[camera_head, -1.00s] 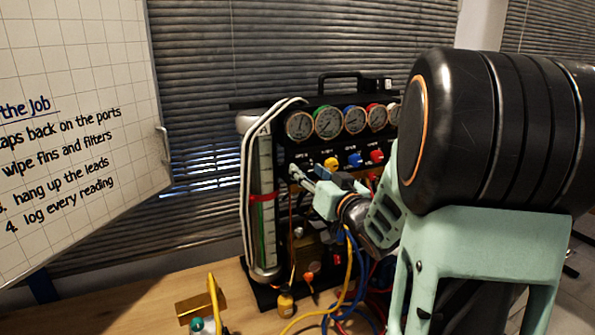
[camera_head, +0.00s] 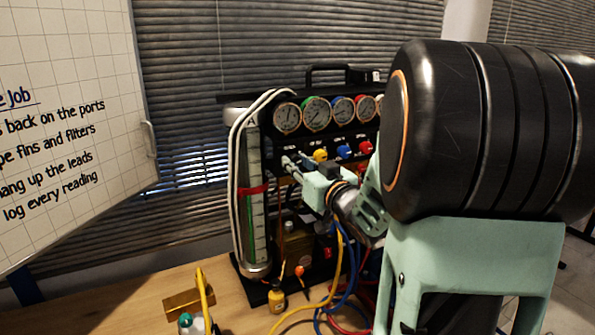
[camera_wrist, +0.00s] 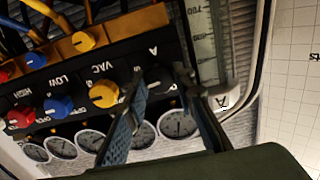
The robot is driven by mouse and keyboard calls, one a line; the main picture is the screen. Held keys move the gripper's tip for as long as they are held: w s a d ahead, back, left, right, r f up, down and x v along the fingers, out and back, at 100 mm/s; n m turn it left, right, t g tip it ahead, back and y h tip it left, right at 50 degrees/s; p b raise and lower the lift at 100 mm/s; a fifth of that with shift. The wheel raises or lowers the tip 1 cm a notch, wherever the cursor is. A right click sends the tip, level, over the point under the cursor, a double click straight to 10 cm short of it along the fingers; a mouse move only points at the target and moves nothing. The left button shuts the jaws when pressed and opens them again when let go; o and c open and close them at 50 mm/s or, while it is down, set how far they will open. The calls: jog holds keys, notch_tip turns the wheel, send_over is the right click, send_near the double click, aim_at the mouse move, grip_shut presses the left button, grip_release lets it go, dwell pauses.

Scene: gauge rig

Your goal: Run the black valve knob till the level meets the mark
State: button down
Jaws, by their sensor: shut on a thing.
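The black valve knob (camera_wrist: 160,80) is on the panel's end under the letter A in the wrist view, between the two fingers of my gripper (camera_wrist: 161,92). My gripper is shut on it; the fingers hide part of the knob. In the head view my gripper (camera_head: 292,164) reaches the panel's left end, and the knob is hard to make out there. The upright sight tube (camera_head: 254,220) stands left of the panel with a red band (camera_head: 251,190) around it. Green shows inside below the band; the exact level is too small to tell.
Yellow (camera_head: 320,155), blue (camera_head: 343,151) and red (camera_head: 365,147) knobs sit right of the grip, under a row of round gauges (camera_head: 316,113). White hoses run beside the tube. Coloured hoses (camera_head: 340,270) hang below.

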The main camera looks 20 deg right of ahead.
jog(key=shift+n+b, duration=1.8)
jog(key=c, duration=1.6)
grip_release()
jog(key=shift+r, duration=0.1)
notch_tip(320, 180, up, 10)
jog(key=shift+f, duration=0.1)
